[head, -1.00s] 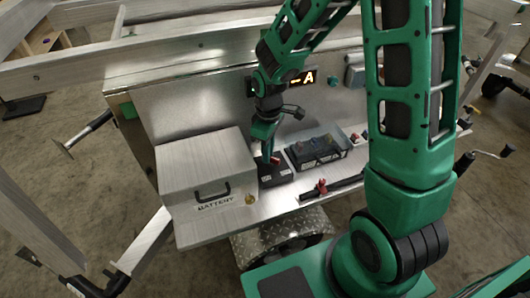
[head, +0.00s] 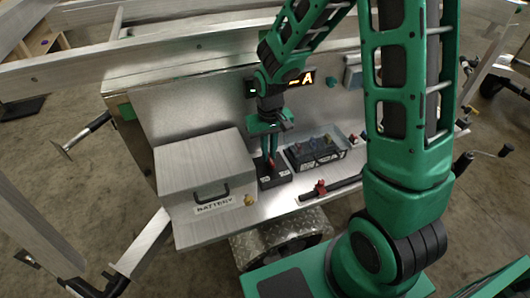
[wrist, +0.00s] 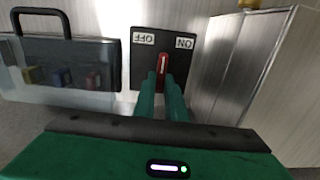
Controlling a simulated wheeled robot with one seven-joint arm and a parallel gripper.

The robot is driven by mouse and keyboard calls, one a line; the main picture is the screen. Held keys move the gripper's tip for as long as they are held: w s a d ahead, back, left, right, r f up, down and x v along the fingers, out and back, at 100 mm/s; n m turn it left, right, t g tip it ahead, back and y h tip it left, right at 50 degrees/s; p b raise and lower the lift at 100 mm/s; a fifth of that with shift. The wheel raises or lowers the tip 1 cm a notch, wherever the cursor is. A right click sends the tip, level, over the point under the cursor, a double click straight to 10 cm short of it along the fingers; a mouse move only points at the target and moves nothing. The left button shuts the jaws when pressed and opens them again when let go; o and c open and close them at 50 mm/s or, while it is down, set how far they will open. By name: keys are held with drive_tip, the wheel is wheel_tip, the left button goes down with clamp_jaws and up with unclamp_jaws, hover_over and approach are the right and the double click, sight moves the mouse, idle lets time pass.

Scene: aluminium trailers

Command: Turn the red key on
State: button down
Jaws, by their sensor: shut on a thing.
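The red key (wrist: 163,66) stands on a black switch plate (wrist: 144,77) with OFF and ON labels, which look upside down in the wrist view. The key lies between the two labels, pointing near the gap between them. My gripper (wrist: 165,82) has its two green fingers shut on the key. In the head view my gripper (head: 271,158) reaches down from above onto the switch box (head: 275,181). The key is mostly hidden there, with only a bit of red between the fingers.
A metal box labelled BATTERY (head: 205,165) stands close on the left of the switch box. A bar with a red part (head: 322,187) lies in front.

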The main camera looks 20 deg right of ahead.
drive_tip(key=m, duration=0.4)
drive_tip(key=shift+d+m, duration=0.2)
drive_tip(key=shift+m, duration=0.1)
drive_tip(key=shift+s+d+m, duration=0.1)
drive_tip(key=shift+d+m, duration=0.05)
drive_tip(key=shift+m, duration=1.75)
drive_tip(key=c, duration=1.8)
unclamp_jaws()
drive_tip(key=shift+r, duration=0.1)
wheel_tip(320, 180, up, 11)
drive_tip(key=shift+f, duration=0.2)
